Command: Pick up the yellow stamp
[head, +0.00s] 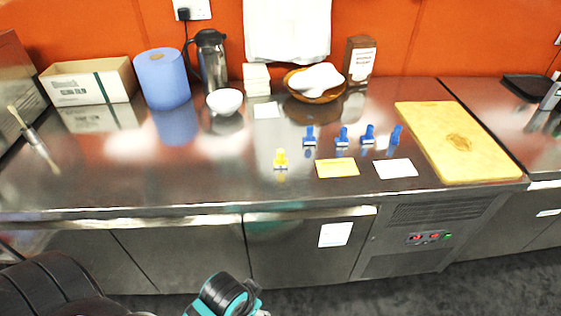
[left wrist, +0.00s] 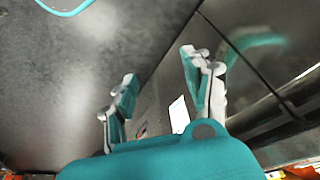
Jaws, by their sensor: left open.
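The stamp is not seen in the left wrist view. My right gripper is not in view.
Several blue stamps (head: 342,137) stand right of the yellow one. A yellow card (head: 337,168) and a white card (head: 396,168) lie in front of them. A cutting board (head: 462,142) is at right; a white bowl (head: 225,101) stands behind. The counter's left front is clear.

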